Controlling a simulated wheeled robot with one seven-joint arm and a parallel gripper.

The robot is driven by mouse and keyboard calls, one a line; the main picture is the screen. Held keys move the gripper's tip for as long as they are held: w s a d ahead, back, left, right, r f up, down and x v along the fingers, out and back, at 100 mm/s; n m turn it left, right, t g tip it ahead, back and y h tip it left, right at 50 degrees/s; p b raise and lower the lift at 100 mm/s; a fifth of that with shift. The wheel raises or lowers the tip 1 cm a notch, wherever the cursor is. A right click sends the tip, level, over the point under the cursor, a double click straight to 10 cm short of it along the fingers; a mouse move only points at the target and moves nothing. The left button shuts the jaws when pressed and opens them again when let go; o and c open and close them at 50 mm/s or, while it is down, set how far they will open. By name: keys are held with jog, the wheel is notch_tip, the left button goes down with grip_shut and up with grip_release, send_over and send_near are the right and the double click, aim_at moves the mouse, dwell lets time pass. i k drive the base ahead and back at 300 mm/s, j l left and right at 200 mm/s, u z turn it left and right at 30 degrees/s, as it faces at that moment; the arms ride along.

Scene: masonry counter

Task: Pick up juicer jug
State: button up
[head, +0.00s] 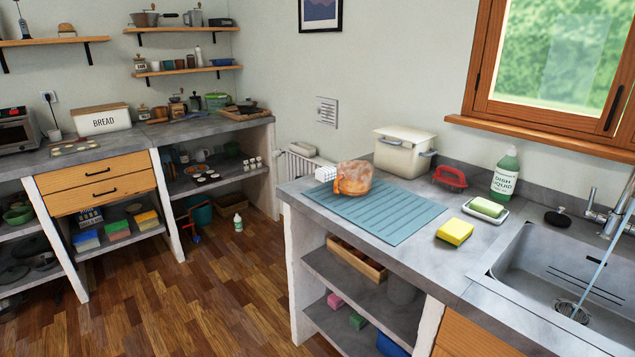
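An orange, mottled jug with a loop handle on its lower left, which looks like the juicer jug (354,177), stands on the blue ribbed drying mat (402,226). It is near the mat's far left end, on the near grey counter. Its inside cannot be made out clearly. My gripper is not in view.
A white block (326,174) and a cream lidded bin (403,152) stand close behind the jug. A red brush (450,177), yellow sponge (455,231), soap dish (485,211), green dish-liquid bottle (505,174) and sink (570,280) lie to the right. The wooden floor at left is mostly clear.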

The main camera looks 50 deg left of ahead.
aim_at(353, 177)
jog(key=u, duration=1.85)
jog(key=i+j, duration=0.15)
jog(key=j, duration=0.15)
jog(key=i+j, duration=0.15)
jog(key=j, duration=0.2)
jog(key=i+j, duration=0.1)
jog(key=j, duration=0.2)
jog(key=i+j, duration=0.15)
jog(key=j, duration=0.2)
jog(key=i+j, duration=0.15)
jog(key=j, duration=0.15)
jog(key=z, duration=0.05)
